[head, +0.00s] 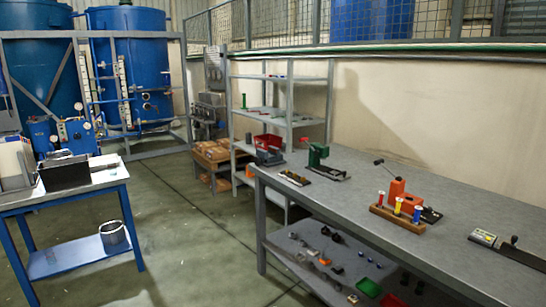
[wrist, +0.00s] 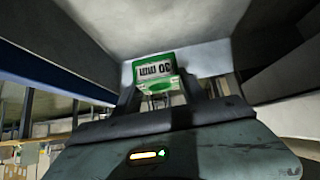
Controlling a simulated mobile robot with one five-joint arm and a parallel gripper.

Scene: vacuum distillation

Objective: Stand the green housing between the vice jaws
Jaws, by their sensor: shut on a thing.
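A green housing (wrist: 142,62) with a white label reading "30 mm", upside down in the picture, shows in the wrist view. My gripper (wrist: 158,94) is shut on it, one dark finger on each side. The lower part of the housing is partly hidden by the gripper body. My gripper and the held housing are not in the head view. A dark grey-blue device that looks like a vice (head: 269,157) stands at the far left end of the long grey bench (head: 345,204) in the head view. Its jaw gap is too small to make out.
A green tool with a red knob (head: 318,155) stands beside it. A wooden holder (head: 398,219), an orange device (head: 397,190) and a long dark tool (head: 510,248) are farther right. A blue-legged table (head: 80,195) stands left. The floor between is clear.

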